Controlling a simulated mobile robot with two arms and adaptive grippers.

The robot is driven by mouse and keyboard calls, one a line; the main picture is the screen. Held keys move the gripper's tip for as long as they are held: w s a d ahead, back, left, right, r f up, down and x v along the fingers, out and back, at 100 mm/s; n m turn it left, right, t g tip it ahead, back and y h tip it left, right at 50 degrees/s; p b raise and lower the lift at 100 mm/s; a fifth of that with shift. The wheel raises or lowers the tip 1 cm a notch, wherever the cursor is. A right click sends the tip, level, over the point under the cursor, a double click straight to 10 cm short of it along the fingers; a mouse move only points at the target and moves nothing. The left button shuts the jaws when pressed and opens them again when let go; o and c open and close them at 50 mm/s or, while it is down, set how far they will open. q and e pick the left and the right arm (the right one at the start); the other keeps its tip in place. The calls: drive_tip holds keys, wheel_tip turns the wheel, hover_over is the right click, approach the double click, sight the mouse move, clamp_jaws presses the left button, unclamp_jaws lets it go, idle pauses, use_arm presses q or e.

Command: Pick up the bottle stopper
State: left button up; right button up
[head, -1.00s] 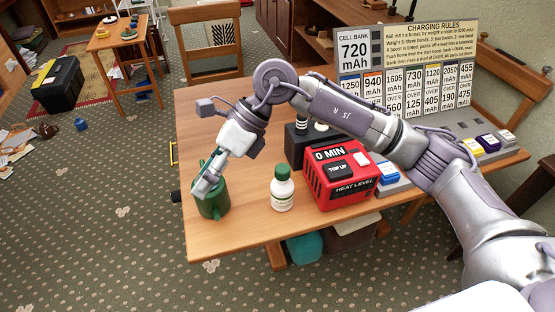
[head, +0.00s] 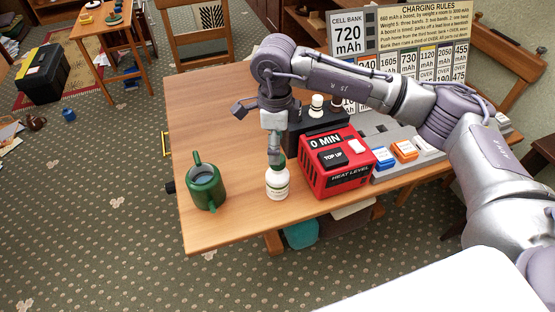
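A white bottle (head: 277,186) with a label stands upright on the wooden table. Its dark green stopper (head: 281,162) shows only in part behind my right gripper's fingers. My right gripper (head: 274,158) points straight down at the bottle's top, at or just over the stopper. I cannot tell whether it touches the stopper or how far its fingers are apart. My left gripper is not in view.
A green mug (head: 204,188) stands left of the bottle on the wooden table (head: 240,225). A red heater box (head: 340,178) reading "0 MIN" is close on the right. A black block (head: 300,140) with light-topped pegs stands behind.

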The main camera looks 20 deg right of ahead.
drive_tip(key=f, duration=0.2)
drive_tip(key=f+p, duration=0.1)
drive_tip(key=f, duration=0.1)
drive_tip(key=shift+d+f, duration=0.2)
drive_tip(key=shift+f, duration=0.2)
drive_tip(key=c, duration=0.9)
